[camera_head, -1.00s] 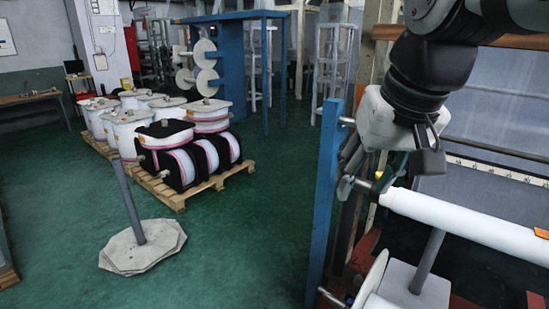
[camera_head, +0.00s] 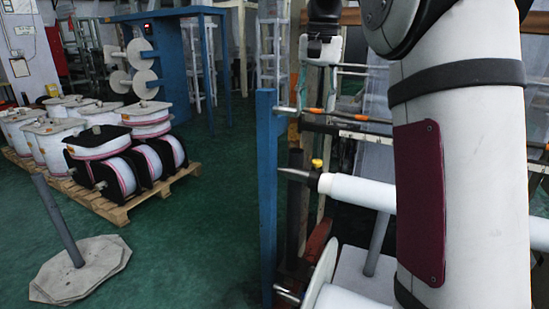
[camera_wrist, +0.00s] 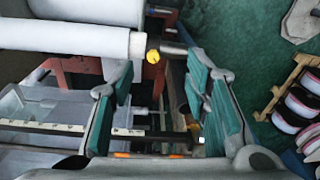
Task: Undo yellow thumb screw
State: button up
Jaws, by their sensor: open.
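The yellow thumb screw (camera_head: 317,164) stands on the dark collar at the left end of the white roll (camera_head: 358,191), beside a metal shaft end (camera_head: 296,174). In the wrist view the yellow screw (camera_wrist: 153,56) shows as a small round knob at the end of the white roll (camera_wrist: 65,37). My gripper (camera_wrist: 156,70) is open and empty, with its green-padded fingers wide apart. The screw appears in the picture between the two fingertips, nearer the left one; the distance in depth is unclear. Nothing touches it visibly. My arm hides part of the roll in the head view.
A blue post (camera_head: 266,190) stands just left of the roll's end. A rail with orange parts (camera_head: 350,116) runs behind it. A pallet (camera_head: 118,212) with spools and a grey pole on a flat base (camera_head: 80,272) stand left. Green floor between is clear.

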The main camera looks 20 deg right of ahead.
jog(key=m, duration=0.1)
send_over(317, 161)
notch_tip(317, 161, down, 3)
jog(key=g, duration=0.1)
jog(key=shift+m, duration=0.3)
notch_tip(317, 161, down, 14)
jog(key=shift+w+f+p, duration=0.1)
jog(key=shift+f+p, duration=0.15)
jog(key=shift+p, duration=0.85)
grip_shut()
